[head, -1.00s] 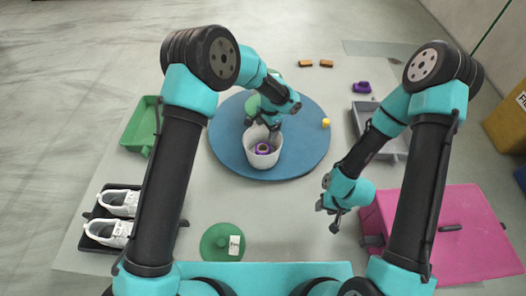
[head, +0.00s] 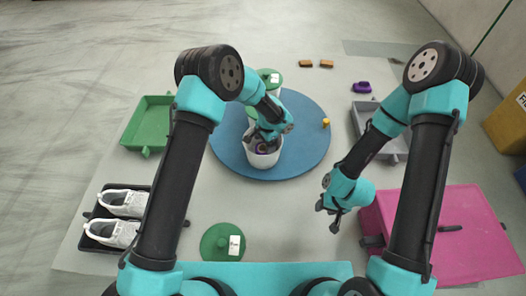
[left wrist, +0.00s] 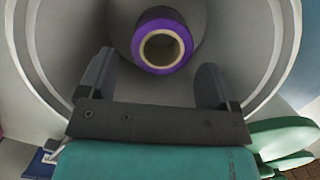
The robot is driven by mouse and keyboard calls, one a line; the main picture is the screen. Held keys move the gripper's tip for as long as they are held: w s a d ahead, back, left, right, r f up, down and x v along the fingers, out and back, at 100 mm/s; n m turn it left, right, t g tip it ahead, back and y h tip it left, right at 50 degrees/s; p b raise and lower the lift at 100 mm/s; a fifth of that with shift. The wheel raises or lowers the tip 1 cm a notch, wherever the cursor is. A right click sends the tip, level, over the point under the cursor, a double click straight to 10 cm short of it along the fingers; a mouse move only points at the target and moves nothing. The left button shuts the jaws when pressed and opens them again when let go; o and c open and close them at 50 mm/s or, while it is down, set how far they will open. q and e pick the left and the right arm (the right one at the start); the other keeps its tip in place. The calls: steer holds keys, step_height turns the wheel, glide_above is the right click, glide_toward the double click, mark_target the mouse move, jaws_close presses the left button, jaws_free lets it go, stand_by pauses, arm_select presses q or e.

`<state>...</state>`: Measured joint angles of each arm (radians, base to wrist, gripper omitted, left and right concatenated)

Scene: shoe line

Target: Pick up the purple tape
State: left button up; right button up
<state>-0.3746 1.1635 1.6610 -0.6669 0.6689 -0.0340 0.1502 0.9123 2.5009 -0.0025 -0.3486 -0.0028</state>
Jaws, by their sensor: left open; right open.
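The purple tape (left wrist: 162,41) is a roll with a pale core, lying inside a white round container (head: 263,159). In the head view the tape (head: 260,147) shows only in part, behind my left gripper (head: 266,138). In the left wrist view the open fingers of my left gripper (left wrist: 158,85) reach into the container, one on each side below the roll, not closed on it. The container stands on the blue round mat (head: 225,145). My right gripper (head: 328,210) is open and empty, beside the pink box (head: 450,215).
A green tray (head: 148,122) is at the left, and a black tray with white shoes (head: 123,202) is nearer. A green lid (head: 222,242) lies in front. A grey tray (head: 395,148), a purple object (head: 362,87) and brown blocks (head: 306,63) are at the right and back.

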mark_target(263, 149)
arm_select(q)
steer(key=f, duration=0.4)
steer(key=shift+s+a+f, duration=0.1)
steer(key=shift+a+f, duration=0.2)
steer(key=shift+a, duration=0.05)
steer(key=shift+c, duration=0.4)
steer(key=c, duration=0.6)
